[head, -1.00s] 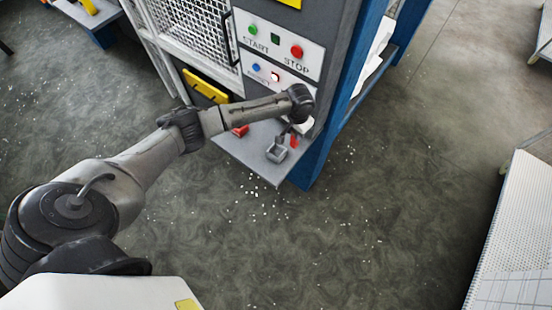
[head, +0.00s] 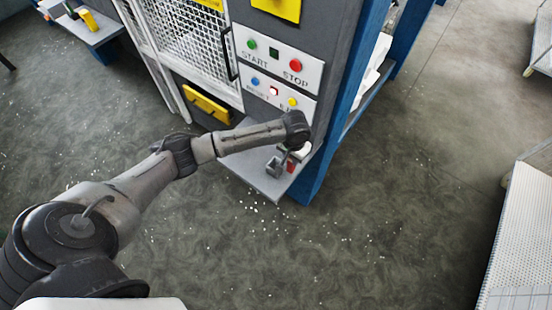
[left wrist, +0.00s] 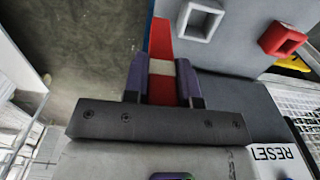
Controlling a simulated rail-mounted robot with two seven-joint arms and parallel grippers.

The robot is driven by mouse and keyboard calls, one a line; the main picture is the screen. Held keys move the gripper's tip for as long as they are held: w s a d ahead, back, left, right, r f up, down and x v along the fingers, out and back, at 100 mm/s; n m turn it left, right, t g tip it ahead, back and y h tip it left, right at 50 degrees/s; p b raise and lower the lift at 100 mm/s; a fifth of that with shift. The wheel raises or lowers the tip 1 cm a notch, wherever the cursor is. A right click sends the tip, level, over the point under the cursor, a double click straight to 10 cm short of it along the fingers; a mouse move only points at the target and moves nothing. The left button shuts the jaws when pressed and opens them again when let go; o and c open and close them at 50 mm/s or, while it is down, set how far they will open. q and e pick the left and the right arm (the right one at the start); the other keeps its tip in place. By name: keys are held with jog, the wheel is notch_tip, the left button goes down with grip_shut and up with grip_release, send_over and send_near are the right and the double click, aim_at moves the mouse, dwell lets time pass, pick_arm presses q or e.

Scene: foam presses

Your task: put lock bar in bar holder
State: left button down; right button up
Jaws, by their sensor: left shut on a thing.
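My left gripper (left wrist: 163,70) is shut on the lock bar (left wrist: 161,42), a red bar with a pale band between the two dark fingers. Its far end sticks out past the fingertips. In the head view, the red bar (head: 291,166) shows below my left wrist, at the right of the press shelf. A red square socket (left wrist: 283,39) stands farther right. My right gripper is out of view.
The press shelf (head: 247,172) is grey, with its front edge over open floor. A button panel (head: 276,89) and a mesh door (head: 200,45) are above and behind my left arm. A blue frame post (head: 322,165) stands right of the shelf. A white perforated surface (head: 525,225) is far right.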

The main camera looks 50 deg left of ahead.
pick_arm(q)
jog(key=shift+s+a+f+p, duration=0.1)
jog(key=shift+a+f+p, duration=0.15)
jog(key=shift+a+f, duration=1.05)
jog(key=shift+s+a+f+p, duration=0.2)
jog(key=shift+a+f, duration=0.85)
jog(key=shift+f, duration=0.4)
jog(key=shift+s+a+f+p, duration=0.1)
jog(key=shift+a+f+p, duration=0.15)
jog(key=shift+a+f, duration=1.05)
jog(key=shift+d+f, duration=0.1)
jog(key=shift+f, duration=0.2)
jog(key=c, duration=0.9)
grip_release()
jog(key=shift+r, duration=0.1)
